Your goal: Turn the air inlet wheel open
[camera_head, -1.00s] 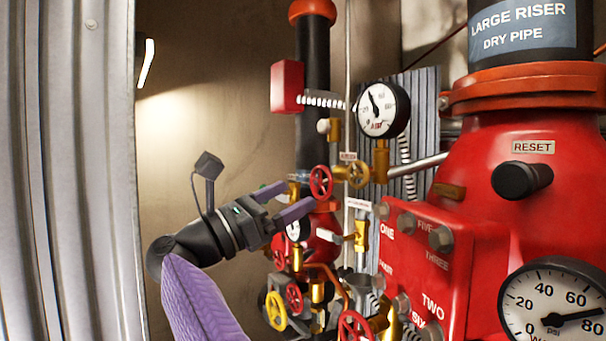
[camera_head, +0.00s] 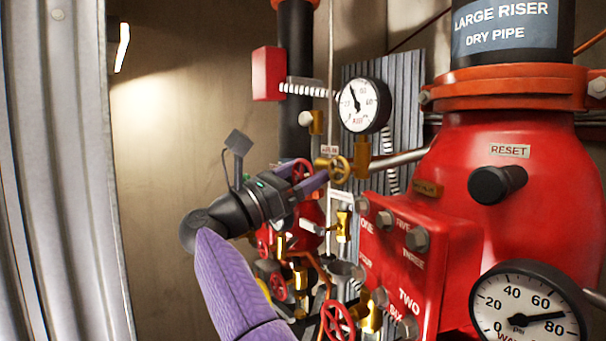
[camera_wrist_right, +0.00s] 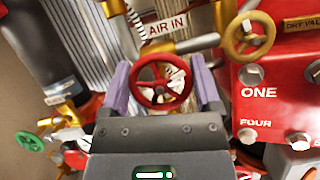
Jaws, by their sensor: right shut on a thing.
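A small red handwheel (camera_wrist_right: 161,85) sits between the fingers of my right gripper (camera_wrist_right: 161,92) in the right wrist view, under an AIR IN tag (camera_wrist_right: 165,27). In the head view this red wheel (camera_head: 301,166) is partly hidden by the purple fingers of my right gripper (camera_head: 310,173). The gripper is shut on the wheel's rim, one finger on each side. My left gripper is in neither view.
A brass wheel (camera_head: 340,170) is just right of the fingertips. Other valves and a red wheel (camera_head: 338,320) are below. The red riser body (camera_head: 450,190), a gauge (camera_head: 364,105) and a large gauge (camera_head: 530,308) stand to the right. The wall at left is clear.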

